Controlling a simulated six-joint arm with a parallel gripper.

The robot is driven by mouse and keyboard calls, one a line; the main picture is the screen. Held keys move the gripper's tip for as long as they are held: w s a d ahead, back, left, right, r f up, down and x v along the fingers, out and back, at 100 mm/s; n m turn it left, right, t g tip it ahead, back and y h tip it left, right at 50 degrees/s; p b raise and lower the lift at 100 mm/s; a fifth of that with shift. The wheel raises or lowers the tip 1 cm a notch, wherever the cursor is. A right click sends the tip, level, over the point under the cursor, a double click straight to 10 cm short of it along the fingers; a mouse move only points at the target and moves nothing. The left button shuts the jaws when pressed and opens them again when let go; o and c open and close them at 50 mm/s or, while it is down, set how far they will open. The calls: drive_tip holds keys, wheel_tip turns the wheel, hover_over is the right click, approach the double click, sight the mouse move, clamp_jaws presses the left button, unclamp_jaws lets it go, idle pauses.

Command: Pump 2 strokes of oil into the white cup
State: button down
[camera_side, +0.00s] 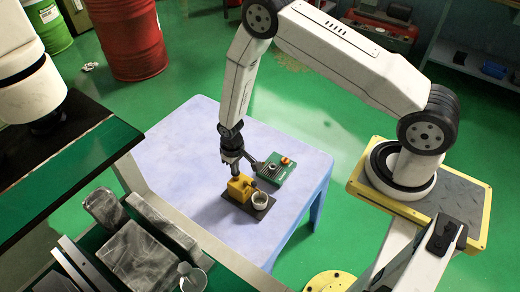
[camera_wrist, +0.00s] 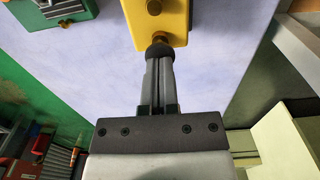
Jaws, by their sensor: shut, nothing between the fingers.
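The yellow oil pump (camera_side: 240,188) stands on a dark base plate (camera_side: 257,214) on the pale blue table. My gripper (camera_side: 234,172) points down directly over the pump. In the wrist view, my gripper's fingers (camera_wrist: 159,62) are together, with their tips at a dark round knob (camera_wrist: 159,50) on the yellow pump body (camera_wrist: 172,22). Whether they press on it, I cannot tell. The cup does not show in the wrist view.
A green device (camera_side: 274,171) with an orange part lies behind the pump; it also shows in the wrist view (camera_wrist: 50,12). The rest of the pale table (camera_side: 180,150) is mostly clear. A cart with grey metal blocks (camera_side: 135,252) stands at the front left.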

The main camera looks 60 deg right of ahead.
drive_tip(key=shift+r, duration=1)
drive_tip(key=shift+f, duration=1.85)
drive_tip(key=shift+r, duration=1.85)
wheel_tip(320, 180, up, 6)
idle(0.8)
